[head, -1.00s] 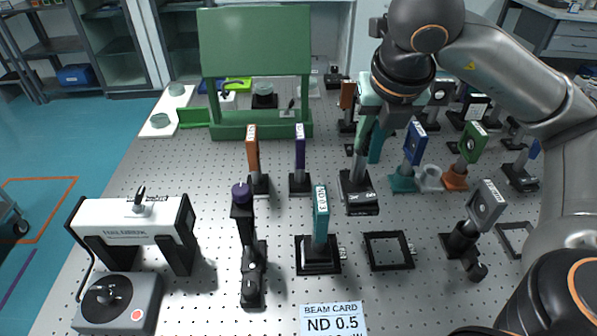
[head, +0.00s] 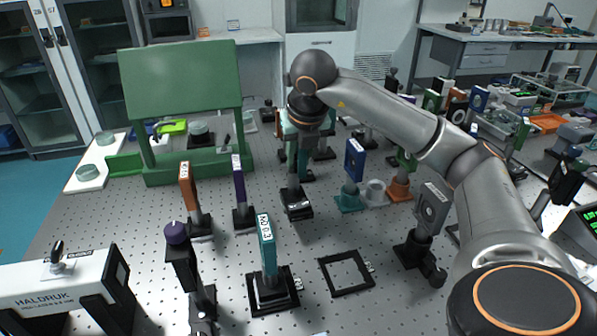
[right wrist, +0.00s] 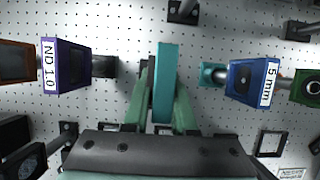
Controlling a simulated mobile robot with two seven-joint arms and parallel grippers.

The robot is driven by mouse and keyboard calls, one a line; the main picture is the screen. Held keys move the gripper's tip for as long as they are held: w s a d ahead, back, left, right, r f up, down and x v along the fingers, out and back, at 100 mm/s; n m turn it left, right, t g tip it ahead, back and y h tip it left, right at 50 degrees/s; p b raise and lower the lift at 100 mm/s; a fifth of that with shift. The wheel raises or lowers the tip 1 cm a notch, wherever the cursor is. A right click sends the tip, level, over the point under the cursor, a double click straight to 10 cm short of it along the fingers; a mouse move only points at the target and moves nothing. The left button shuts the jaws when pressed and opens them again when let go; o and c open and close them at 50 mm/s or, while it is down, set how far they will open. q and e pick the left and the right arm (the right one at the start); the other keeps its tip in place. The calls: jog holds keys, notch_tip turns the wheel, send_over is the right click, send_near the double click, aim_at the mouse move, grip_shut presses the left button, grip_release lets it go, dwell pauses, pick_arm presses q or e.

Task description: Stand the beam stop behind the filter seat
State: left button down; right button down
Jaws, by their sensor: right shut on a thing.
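In the right wrist view, green fingers (right wrist: 164,105) flank an upright teal strip, and the foot is hidden. An empty square black frame (head: 324,275), probably the filter seat, lies in front and to the right. A teal ND 0.3 filter (head: 266,244) stands left of it. My left gripper is not in view.
The purple ND 1.0 plate (head: 239,182) and orange plate (head: 189,187) stand left of the held piece, the blue 5 mm plate (head: 354,160) right. A grey-faced mount (head: 431,210) stands right of the frame. A green panel (head: 180,90) stands behind. The laser (head: 60,285) is front left.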

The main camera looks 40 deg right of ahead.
aim_at(298, 172)
jog(key=shift+s+x, duration=0.15)
jog(key=shift+x, duration=0.75)
jog(key=shift+s+x, duration=0.2)
jog(key=shift+x, duration=0.75)
jog(key=shift+a+f, duration=0.15)
jog(key=shift+f+b, duration=0.1)
jog(key=shift+b, duration=0.2)
jog(key=shift+f, duration=0.15)
jog(key=c, duration=0.7)
grip_release()
